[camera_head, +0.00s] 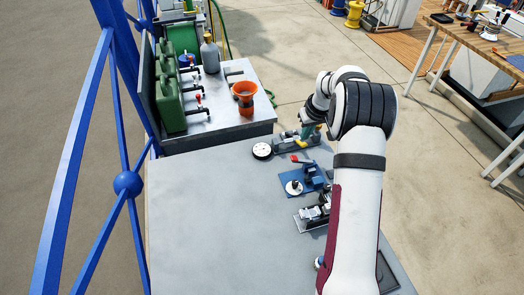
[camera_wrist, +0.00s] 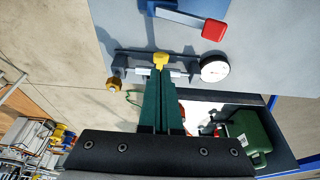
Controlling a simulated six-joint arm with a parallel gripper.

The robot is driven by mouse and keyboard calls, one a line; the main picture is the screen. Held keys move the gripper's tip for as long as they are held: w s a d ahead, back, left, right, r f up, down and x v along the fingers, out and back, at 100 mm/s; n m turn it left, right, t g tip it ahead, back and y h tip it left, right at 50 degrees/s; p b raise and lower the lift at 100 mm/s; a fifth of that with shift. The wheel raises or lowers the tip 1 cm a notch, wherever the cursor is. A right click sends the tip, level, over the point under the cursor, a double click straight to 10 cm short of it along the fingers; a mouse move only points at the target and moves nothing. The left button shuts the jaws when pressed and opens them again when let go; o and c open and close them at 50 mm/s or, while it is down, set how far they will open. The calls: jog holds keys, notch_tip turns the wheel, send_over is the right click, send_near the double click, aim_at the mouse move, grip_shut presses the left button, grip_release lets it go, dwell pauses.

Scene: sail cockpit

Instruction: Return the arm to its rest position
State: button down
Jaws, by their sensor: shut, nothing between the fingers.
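My arm (camera_head: 354,190) reaches from the bottom of the head view over the right side of the grey table (camera_head: 205,215). My gripper (camera_head: 305,131) points down at the table's far edge, partly hidden by the wrist. In the wrist view its long dark green fingers (camera_wrist: 161,75) are shut together and empty. Their tips lie in front of a yellow knob (camera_wrist: 160,59) on a fixture with a round white dial (camera_wrist: 214,69) and a brass fitting (camera_wrist: 112,82). I cannot tell whether the tips touch the knob. The dial (camera_head: 262,151) also shows in the head view.
A blue fixture with a red handle (camera_head: 301,159) and a small metal vise (camera_head: 313,213) stand close to the arm. Beyond is a metal bench (camera_head: 215,124) with green canisters (camera_head: 169,92) and an orange funnel cup (camera_head: 245,98). The table's left half is clear; a blue frame (camera_head: 128,184) stands at left.

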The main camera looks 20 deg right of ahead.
aim_at(304, 144)
jog(key=shift+r, duration=0.95)
notch_tip(304, 144, up, 4)
notch_tip(304, 144, down, 6)
jog(key=shift+f, duration=0.15)
dwell(0.3)
jog(key=shift+f, duration=0.1)
dwell(1.8)
jog(key=shift+f, duration=2.05)
jog(key=shift+r, duration=3.3)
